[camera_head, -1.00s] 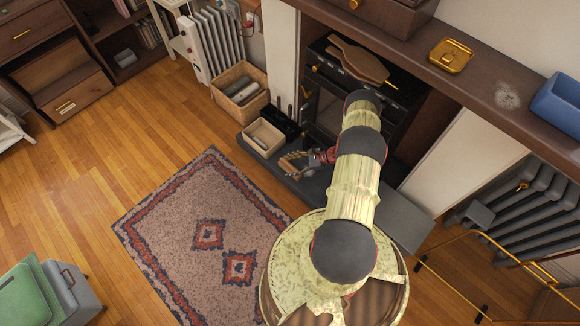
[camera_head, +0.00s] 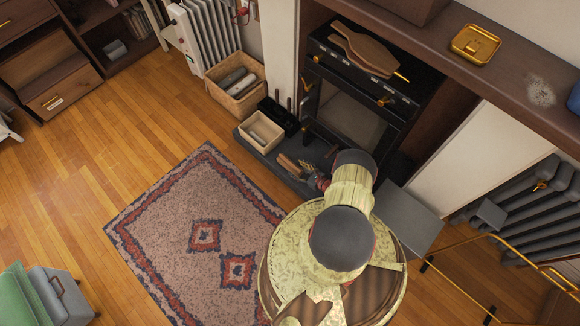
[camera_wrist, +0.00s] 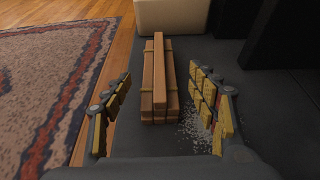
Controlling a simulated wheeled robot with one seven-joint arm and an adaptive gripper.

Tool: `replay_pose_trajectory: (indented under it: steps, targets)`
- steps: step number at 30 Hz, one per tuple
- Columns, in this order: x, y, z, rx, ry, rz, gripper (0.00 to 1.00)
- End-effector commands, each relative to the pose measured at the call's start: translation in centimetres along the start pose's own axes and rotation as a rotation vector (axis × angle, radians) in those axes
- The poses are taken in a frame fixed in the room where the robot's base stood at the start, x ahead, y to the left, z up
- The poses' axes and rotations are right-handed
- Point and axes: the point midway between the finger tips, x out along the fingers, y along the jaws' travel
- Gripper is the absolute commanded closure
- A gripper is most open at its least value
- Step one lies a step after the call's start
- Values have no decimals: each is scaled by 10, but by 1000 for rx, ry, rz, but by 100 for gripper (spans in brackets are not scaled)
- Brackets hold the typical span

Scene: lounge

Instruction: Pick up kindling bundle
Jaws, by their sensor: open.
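The kindling bundle (camera_wrist: 159,85) is a stack of straight brown wooden sticks held by thin bands. In the wrist view it lies on the dark hearth slab, pointing away from me. My gripper (camera_wrist: 158,103) is open, with one yellow-padded finger left of the bundle and the other right of it. Gaps show on both sides, and neither finger visibly touches it. In the head view the bundle (camera_head: 287,163) shows as a small brown shape on the slab, beside my gripper (camera_head: 305,167), partly hidden by it.
A cream box (camera_head: 261,132) stands on the slab just beyond the bundle, with a log basket (camera_head: 236,87) behind it. The black stove (camera_head: 347,112) stands close to the right. Pale grit (camera_wrist: 194,133) lies near the right finger. The patterned rug (camera_head: 190,225) is at left.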

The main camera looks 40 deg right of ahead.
Motion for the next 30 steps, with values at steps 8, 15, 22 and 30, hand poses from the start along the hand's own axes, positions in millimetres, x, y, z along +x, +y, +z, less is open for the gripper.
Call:
replay_pose_trajectory:
  steps: [8, 15, 22, 30]
  targets:
    - [39, 3, -3, -1, 0, 3, 41]
    - [46, 2, -1, 0, 0, 1, 41]
    - [46, 2, -1, 0, 0, 1, 48]
    - [46, 2, -1, 0, 0, 1, 64]
